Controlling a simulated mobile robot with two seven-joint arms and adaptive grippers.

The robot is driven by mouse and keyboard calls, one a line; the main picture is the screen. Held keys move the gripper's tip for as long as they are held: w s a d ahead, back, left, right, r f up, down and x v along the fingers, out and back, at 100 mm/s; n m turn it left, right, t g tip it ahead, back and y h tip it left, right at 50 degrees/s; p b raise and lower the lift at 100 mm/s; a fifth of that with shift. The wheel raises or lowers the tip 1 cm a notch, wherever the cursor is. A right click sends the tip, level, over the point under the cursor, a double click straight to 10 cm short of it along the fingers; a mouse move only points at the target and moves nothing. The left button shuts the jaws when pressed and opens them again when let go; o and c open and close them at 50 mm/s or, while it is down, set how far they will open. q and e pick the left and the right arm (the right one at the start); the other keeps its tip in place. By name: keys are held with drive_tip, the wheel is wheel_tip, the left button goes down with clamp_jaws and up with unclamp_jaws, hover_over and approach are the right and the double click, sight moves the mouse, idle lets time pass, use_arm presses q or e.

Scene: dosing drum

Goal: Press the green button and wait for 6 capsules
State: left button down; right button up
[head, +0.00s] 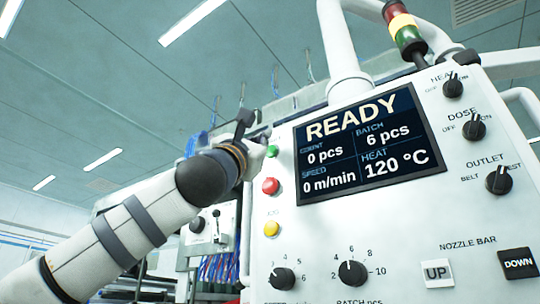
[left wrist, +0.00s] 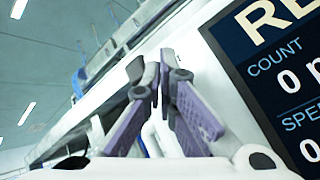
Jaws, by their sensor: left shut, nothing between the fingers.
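The green button (head: 272,151) is at the upper left of the white control panel, above a red button (head: 270,186) and a yellow button (head: 271,228). My left gripper (head: 262,152) is close to the green button's left side in the head view; I cannot tell whether it touches it. In the left wrist view its fingers (left wrist: 161,75) are shut with nothing between them, and the green button does not show there. The display (head: 365,145) reads READY, count 0 pcs, batch 6 pcs, speed 0 m/min, heat 120 °C. No capsules show.
The panel also carries a dose knob (head: 474,127), an outlet knob (head: 498,180), a batch knob (head: 352,272) and UP (head: 437,273) and DOWN (head: 518,263) buttons. A signal lamp (head: 405,32) stands on top. Open room lies left of the panel, above my arm.

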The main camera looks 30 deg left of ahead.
use_arm(q)
drive_tip(key=shift+w, duration=0.1)
idle(0.4)
drive_tip(key=shift+w, duration=0.35)
